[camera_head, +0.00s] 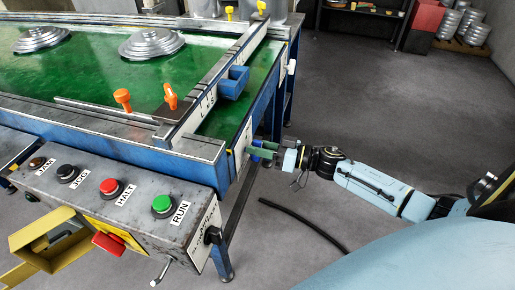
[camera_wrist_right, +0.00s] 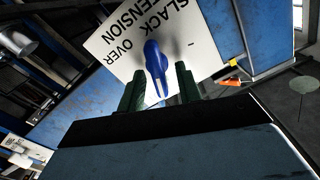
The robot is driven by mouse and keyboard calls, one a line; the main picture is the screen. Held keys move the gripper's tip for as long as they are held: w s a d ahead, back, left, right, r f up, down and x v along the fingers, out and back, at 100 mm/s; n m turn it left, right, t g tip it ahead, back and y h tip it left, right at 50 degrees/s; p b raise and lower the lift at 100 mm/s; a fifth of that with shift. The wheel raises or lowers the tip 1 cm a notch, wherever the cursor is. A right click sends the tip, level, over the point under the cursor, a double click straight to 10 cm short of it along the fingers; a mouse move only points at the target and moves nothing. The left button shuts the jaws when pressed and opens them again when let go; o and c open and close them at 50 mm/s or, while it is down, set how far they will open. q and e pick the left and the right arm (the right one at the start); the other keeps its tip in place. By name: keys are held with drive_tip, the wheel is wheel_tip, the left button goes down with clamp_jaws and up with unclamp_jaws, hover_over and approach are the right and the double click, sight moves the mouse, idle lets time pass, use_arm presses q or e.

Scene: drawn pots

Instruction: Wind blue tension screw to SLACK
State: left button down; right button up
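The blue tension screw (camera_wrist_right: 154,60) stands out from a white plate (camera_wrist_right: 112,42) lettered SLACK, TENSION and OVER in the right wrist view. Its round end is up in the picture, and its forked-looking end hangs down between my fingers. My right gripper (camera_wrist_right: 160,88) has its two green fingers apart, one on each side of the screw, with gaps showing. In the head view my right gripper (camera_head: 262,151) is at the white plate (camera_head: 242,141) on the table's right end, and hides most of the screw. Which word the screw points at is unclear. My left gripper is not in view.
A green-topped table (camera_head: 95,72) with a blue frame holds two grey stepped discs. A black cable (camera_head: 300,220) lies on the grey floor. The floor to the right is open.

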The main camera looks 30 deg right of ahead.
drive_tip(key=shift+w+a, duration=0.25)
clamp_jaws()
